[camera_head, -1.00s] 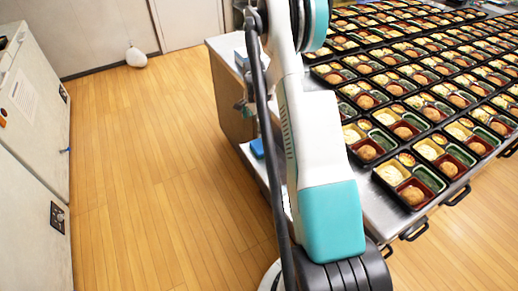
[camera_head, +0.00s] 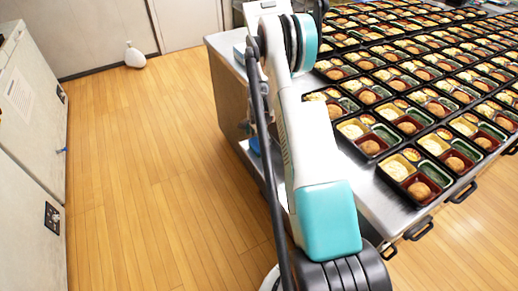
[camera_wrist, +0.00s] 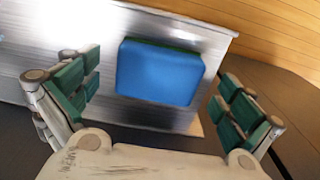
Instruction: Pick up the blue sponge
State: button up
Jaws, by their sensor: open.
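The blue sponge (camera_wrist: 160,72) lies on a grey metal surface in the wrist view, a flat rounded block with a dark green edge at its far side. In the head view a small blue patch of it (camera_head: 254,145) shows at the counter's left side, partly hidden by my arm. My gripper (camera_wrist: 158,98) is open and empty. Its green-padded fingers stand wide apart to the left and right of the sponge, with visible gaps on both sides. In the head view my arm hides most of the gripper.
A metal counter (camera_head: 370,203) carries many bento trays (camera_head: 412,178) in rows. Its surface edge lies close beyond the sponge, with wooden floor (camera_head: 160,190) past it. White cabinets (camera_head: 30,120) stand at the left. The floor between is clear.

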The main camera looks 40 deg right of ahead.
aim_at(257, 143)
notch_tip(257, 143, down, 2)
jog(key=shift+f, duration=0.2)
jog(key=shift+r, duration=0.1)
jog(key=c, duration=0.9)
jog(key=shift+r, duration=0.1)
notch_tip(257, 143, up, 20)
jog(key=p, duration=0.6)
